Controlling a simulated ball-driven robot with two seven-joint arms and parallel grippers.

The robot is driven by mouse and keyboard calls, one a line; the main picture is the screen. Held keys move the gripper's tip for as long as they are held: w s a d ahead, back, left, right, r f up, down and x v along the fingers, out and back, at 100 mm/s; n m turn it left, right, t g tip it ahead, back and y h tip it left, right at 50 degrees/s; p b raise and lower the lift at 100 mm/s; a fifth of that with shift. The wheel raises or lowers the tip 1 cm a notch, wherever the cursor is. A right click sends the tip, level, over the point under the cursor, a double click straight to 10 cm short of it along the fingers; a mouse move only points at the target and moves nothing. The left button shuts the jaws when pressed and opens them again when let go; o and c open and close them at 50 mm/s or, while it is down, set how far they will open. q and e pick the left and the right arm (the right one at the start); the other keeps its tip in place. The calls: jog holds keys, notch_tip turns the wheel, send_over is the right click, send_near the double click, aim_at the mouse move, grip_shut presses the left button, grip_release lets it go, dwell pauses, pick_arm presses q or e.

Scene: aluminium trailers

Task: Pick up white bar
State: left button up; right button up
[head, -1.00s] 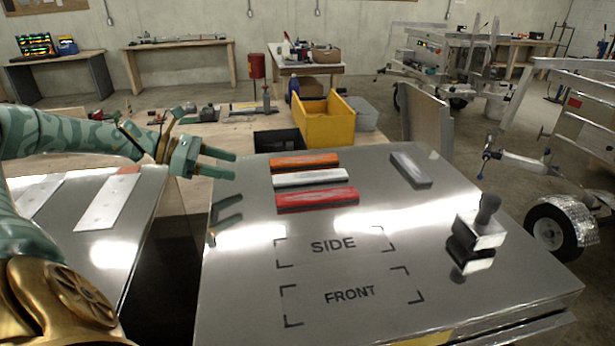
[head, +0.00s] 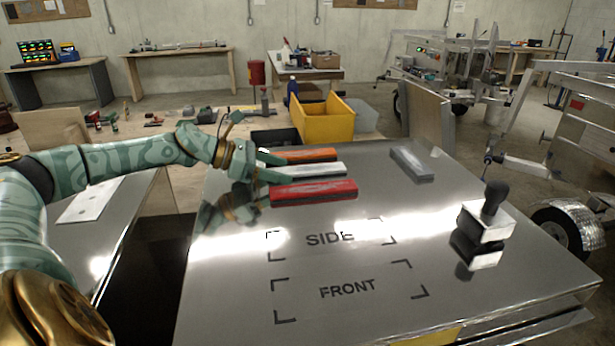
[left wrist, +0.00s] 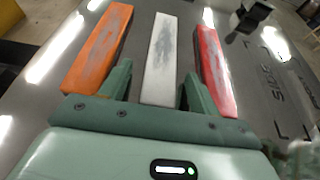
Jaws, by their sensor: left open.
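The white bar (head: 318,170) lies on the metal tabletop between the orange bar (head: 305,155) and the red bar (head: 314,191). My left gripper (head: 275,167) is open at the left ends of the bars. In the left wrist view the white bar (left wrist: 161,60) runs between the two fingers (left wrist: 155,90) of my left gripper, its near end partly hidden by the gripper body. One finger shows near the orange bar (left wrist: 98,48) and the other beside the red bar (left wrist: 215,72). Contact with the white bar cannot be told. My right gripper is not in view.
A grey bar (head: 412,164) lies at the back right of the tabletop (head: 400,215). A metal block with a dark knob (head: 488,220) stands at the right. A yellow bin (head: 327,118) is behind the table. The front marked area is clear.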

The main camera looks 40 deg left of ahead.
pick_arm(q)
jog(key=shift+r, duration=0.1)
jog(key=shift+c, duration=0.3)
jog(key=c, duration=1)
